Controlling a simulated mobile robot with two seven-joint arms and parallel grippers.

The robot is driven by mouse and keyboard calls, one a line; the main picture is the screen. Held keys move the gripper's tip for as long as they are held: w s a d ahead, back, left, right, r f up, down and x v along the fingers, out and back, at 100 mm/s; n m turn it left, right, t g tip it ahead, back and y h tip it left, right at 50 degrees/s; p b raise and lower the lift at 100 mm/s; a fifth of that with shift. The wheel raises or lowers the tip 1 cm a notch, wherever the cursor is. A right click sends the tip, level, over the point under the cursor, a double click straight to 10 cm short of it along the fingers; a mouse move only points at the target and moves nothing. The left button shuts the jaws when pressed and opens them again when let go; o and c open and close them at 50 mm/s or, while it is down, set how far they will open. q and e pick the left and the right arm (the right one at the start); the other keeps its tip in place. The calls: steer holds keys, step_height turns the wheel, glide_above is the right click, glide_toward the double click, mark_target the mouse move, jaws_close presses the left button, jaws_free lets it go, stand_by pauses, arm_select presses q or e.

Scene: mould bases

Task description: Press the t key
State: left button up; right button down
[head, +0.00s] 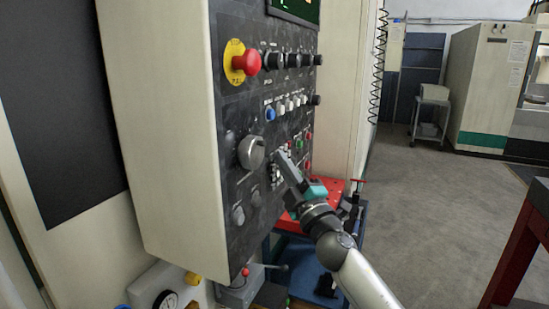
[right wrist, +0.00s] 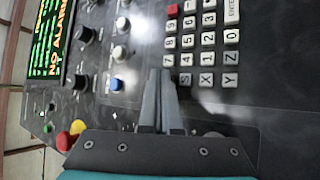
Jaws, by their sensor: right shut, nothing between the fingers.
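The keypad of pale square keys (right wrist: 208,60) is on the dark control panel in the right wrist view, turned sideways. Keys marked S, X, Y and Z are readable; I cannot tell for certain which key is t. My right gripper (right wrist: 162,72) is shut and empty, its fingertips together at the lower-left edge of the keypad. Whether they touch a key cannot be told. In the head view, my right gripper (head: 281,156) reaches up to the panel from the lower right and hides part of the keypad. My left gripper is not in view.
The panel carries a red emergency stop button (head: 247,62), a large grey dial (head: 251,152), and rows of knobs and coloured buttons. A green-text screen (right wrist: 48,45) is at the left in the wrist view. A red-topped cart (head: 335,190) stands beyond my arm. Open floor lies to the right.

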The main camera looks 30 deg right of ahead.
steer(key=shift+s, duration=0.1)
steer(key=shift+s+d, duration=0.5)
steer(key=shift+d, duration=0.05)
steer(key=shift+s, duration=0.1)
steer(key=s+d, duration=0.3)
steer(key=shift+s+d, duration=0.1)
steer(key=shift+s, duration=0.25)
stand_by(2.3)
steer(key=shift+s+d+f+n+g+h+p, duration=0.2)
steer(key=shift+d+f+n+g+h+p, duration=0.35)
steer(key=shift+n+p, duration=1.5)
steer(key=shift+s+d+f+n+g+h+p, duration=0.25)
steer(key=shift+d+n+g+p, duration=0.5)
steer(key=shift+n+p, duration=1.25)
steer(key=shift+s+d+f+n+g+h+p, duration=0.15)
steer(key=shift+d+f+n+g+h+p, duration=0.25)
steer(key=shift+d+n+p, duration=1.5)
